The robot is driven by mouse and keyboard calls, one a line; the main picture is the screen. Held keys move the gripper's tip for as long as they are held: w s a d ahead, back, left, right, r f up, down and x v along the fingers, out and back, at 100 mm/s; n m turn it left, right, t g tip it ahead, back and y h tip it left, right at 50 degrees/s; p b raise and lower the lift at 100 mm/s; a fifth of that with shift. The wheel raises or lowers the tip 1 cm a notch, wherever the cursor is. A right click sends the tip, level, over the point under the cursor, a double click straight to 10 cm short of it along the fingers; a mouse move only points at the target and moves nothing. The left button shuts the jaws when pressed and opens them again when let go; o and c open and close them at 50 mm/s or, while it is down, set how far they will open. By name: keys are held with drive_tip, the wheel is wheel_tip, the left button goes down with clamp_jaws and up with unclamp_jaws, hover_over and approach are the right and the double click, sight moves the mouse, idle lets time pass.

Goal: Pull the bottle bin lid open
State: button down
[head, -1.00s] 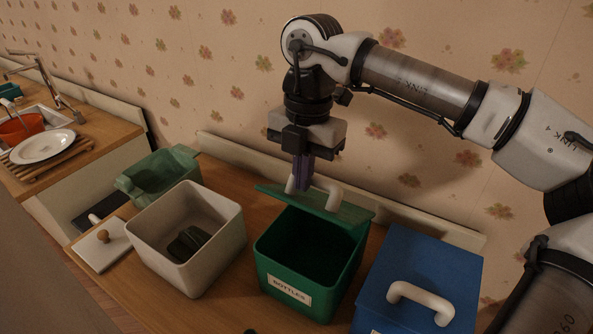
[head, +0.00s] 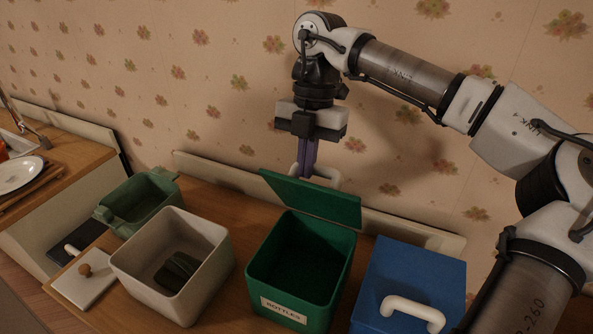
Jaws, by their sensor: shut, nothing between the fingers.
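The green bottle bin (head: 282,303) stands on the wooden counter with a "BOTTLES" label on its front. Its green lid (head: 315,201) is swung up at the back edge and tilts steeply, leaving the bin's mouth open. The bin looks empty inside. The lid's white handle (head: 327,176) shows behind the lid's top edge. My gripper (head: 306,174) points down at the handle, behind the lid's top edge. Its purple fingers are shut with nothing between them. The fingertips are partly hidden, and I cannot tell whether they touch the handle or lid.
A blue lidded bin (head: 419,268) with a white handle stands to the right. A white open bin (head: 140,279) holding dark items stands to the left, with a green basket (head: 117,222) and a white knobbed lid (head: 84,288) beyond. The patterned wall is close behind.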

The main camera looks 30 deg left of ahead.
drive_tip(key=shift+w+a+r+p, duration=0.1)
drive_tip(key=shift+w+r+p, duration=0.15)
drive_tip(key=shift+w, duration=0.6)
drive_tip(key=shift+w+r+p, duration=0.1)
drive_tip(key=shift+w+p, duration=0.1)
drive_tip(key=shift+w, duration=0.65)
drive_tip(key=shift+r, duration=0.1)
drive_tip(key=p+v, duration=0.3)
drive_tip(key=v, duration=1)
drive_tip(key=shift+r, duration=0.3)
